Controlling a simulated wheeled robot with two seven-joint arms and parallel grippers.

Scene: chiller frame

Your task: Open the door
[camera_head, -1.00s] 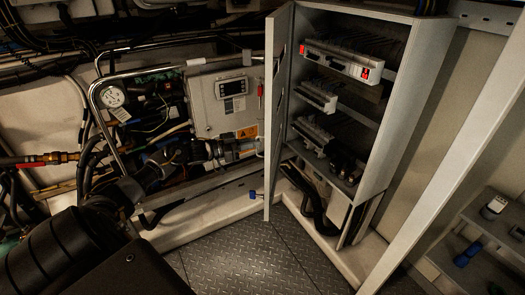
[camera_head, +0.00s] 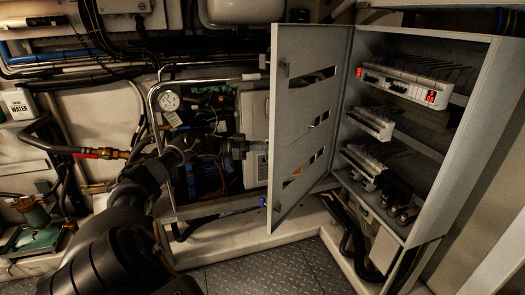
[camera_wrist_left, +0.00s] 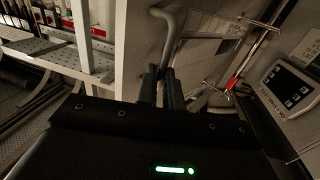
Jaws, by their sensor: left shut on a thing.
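The grey cabinet door (camera_head: 300,120) stands open on the left side of the cabinet, with its slotted inner face showing in the head view. My left gripper (camera_head: 243,149) reaches in from the lower left to the outer side of the door, near its free edge. The door hides part of the fingertips there. In the left wrist view, the fingers (camera_wrist_left: 164,88) are shut on the lower end of a bent grey handle (camera_wrist_left: 171,32) on the door. My right gripper is not in view.
The open cabinet (camera_head: 480,130) holds shelves with terminal blocks (camera_head: 405,83). Left of the door are a metal pipe rail (camera_head: 205,82), a pressure gauge (camera_head: 168,101) and hoses. Metal tread floor (camera_head: 265,272) lies clear below the door.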

